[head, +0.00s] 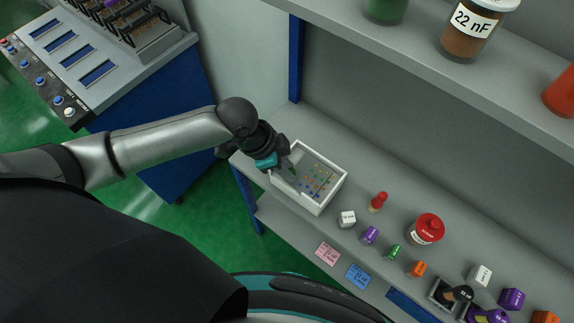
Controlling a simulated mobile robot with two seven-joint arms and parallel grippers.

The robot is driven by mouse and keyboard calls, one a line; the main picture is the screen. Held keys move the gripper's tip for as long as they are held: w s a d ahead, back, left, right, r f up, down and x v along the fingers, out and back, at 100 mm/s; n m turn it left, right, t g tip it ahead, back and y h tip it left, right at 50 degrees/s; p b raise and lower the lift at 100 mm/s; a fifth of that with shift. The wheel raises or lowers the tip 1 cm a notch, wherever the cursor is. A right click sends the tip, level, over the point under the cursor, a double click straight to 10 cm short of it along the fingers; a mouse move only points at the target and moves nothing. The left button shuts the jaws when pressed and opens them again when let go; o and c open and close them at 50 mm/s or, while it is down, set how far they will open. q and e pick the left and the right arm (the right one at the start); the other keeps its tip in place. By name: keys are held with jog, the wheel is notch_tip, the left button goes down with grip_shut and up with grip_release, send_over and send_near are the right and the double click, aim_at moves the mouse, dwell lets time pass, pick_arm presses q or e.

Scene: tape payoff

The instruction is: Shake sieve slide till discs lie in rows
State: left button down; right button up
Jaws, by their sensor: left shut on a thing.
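The sieve slide is a white-rimmed tray (323,206) with a grey floor, at the left end of the shelf bench. Several small coloured discs (318,180) lie on its floor, in what looks like loose rows; they are too small to tell exactly. My left gripper (284,163) is shut on the tray's left side, near its far left corner. The fingertips are partly hidden by the gripper body. My right gripper is not in view.
A red-topped bottle (377,202), a red-lidded jar (426,229) and a white block (347,219) stand right of the tray. Small coloured containers line the front edge. An upper shelf (400,50) with jars overhangs the back. A machine (95,60) stands far left.

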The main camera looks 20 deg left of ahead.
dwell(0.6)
pick_arm(q)
jog(key=shift+s+d+r+p, duration=0.1)
jog(key=shift+s+d+p, duration=0.1)
jog(key=shift+d+p, duration=0.35)
jog(key=shift+s+d+r+p, duration=0.1)
jog(key=shift+s+d+p, duration=0.1)
jog(key=shift+d+p, duration=0.3)
jog(key=shift+d+f, duration=0.1)
jog(key=shift+d, duration=0.1)
jog(key=shift+s+f, duration=0.1)
jog(key=shift+d, duration=0.1)
jog(key=c, duration=0.7)
grip_release()
